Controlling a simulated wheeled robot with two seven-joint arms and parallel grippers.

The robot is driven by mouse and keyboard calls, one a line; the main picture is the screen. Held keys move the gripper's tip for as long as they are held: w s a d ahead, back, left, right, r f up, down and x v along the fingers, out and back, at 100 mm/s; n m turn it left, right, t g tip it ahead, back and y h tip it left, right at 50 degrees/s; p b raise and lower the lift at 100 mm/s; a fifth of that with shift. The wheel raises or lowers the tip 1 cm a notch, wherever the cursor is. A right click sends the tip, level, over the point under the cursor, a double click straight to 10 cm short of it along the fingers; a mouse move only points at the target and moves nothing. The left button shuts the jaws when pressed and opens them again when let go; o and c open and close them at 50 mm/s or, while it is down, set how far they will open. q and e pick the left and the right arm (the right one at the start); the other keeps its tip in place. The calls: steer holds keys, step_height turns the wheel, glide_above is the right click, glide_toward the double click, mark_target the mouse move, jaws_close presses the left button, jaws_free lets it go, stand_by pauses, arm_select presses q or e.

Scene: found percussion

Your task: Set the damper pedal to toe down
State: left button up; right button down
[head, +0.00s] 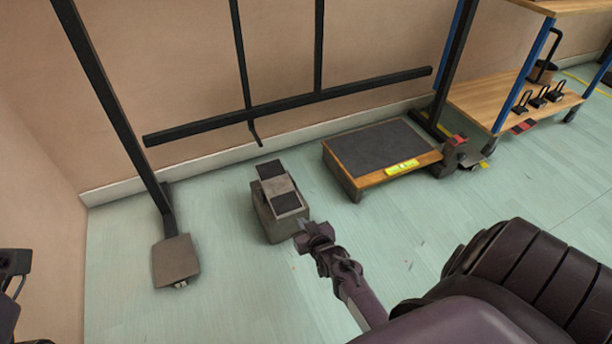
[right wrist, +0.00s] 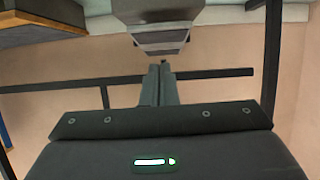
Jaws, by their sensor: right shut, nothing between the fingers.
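The damper pedal (head: 279,186) is a rocking plate with two dark pads on a grey box (head: 270,222) that stands on the floor. The plate appears tilted, with its near end lower than its far end; I cannot tell which end is the toe. My right gripper (head: 299,227) is shut and empty, close to the near end of the pedal. I cannot tell whether it touches. In the right wrist view the shut fingers (right wrist: 158,84) point at the grey pedal unit (right wrist: 160,28). My left gripper is not clearly in view.
A low wooden platform with a dark top (head: 378,146) stands right of the pedal, by the wall. A black frame with a crossbar (head: 290,103) stands behind, with a grey foot plate (head: 175,260) at left. A wooden shelf cart (head: 490,98) is at far right.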

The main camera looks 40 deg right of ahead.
steer(key=shift+s+a, duration=0.25)
steer(key=shift+s, duration=0.65)
